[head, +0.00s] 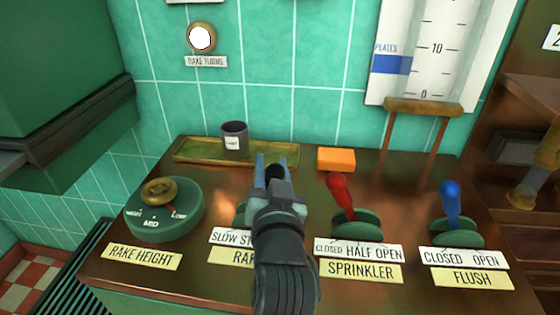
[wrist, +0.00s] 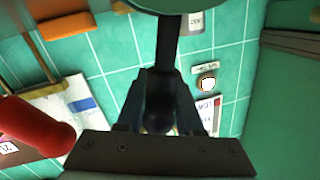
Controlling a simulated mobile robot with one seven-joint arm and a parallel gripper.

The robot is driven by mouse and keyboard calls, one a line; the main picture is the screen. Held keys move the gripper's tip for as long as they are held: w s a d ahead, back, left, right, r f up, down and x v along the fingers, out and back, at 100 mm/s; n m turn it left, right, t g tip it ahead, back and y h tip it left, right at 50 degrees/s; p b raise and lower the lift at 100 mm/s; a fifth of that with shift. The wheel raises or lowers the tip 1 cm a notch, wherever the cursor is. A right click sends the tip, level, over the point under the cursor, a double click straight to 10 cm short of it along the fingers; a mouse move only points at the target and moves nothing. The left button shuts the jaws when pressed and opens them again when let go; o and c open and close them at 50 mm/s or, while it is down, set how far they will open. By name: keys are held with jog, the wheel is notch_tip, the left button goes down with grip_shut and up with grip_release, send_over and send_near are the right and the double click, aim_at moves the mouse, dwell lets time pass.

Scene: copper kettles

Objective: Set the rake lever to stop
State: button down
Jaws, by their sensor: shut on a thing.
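The rake lever has a black knob (head: 275,173) on a dark shaft (wrist: 170,40) and a green round base (head: 241,212). My gripper (head: 276,167) is shut on the black knob from above, a finger on each side; the wrist view shows the fingers (wrist: 164,90) around it. My arm hides most of the lever and part of its labels. The white label (head: 230,237) reads "SLOW ST", the rest hidden. The yellow label (head: 232,256) below shows only "RA". The lever's setting cannot be told.
The red sprinkler lever (head: 340,195) stands close on the right, also in the wrist view (wrist: 38,125). The blue flush lever (head: 450,203) is farther right. The rake height dial (head: 165,210) is at left. Behind are a grey cup (head: 235,138), a tray (head: 192,150) and an orange block (head: 337,159).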

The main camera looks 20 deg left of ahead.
jog(key=a+n+p, duration=0.2)
jog(key=shift+s+a+r+n+g+h, duration=0.1)
jog(key=shift+s+a+n+g+h, duration=0.2)
jog(key=shift+s+a+n, duration=0.1)
jog(key=c, duration=0.6)
grip_release()
jog(key=shift+o, duration=0.2)
jog(key=shift+d, duration=0.1)
jog(key=v, duration=1.3)
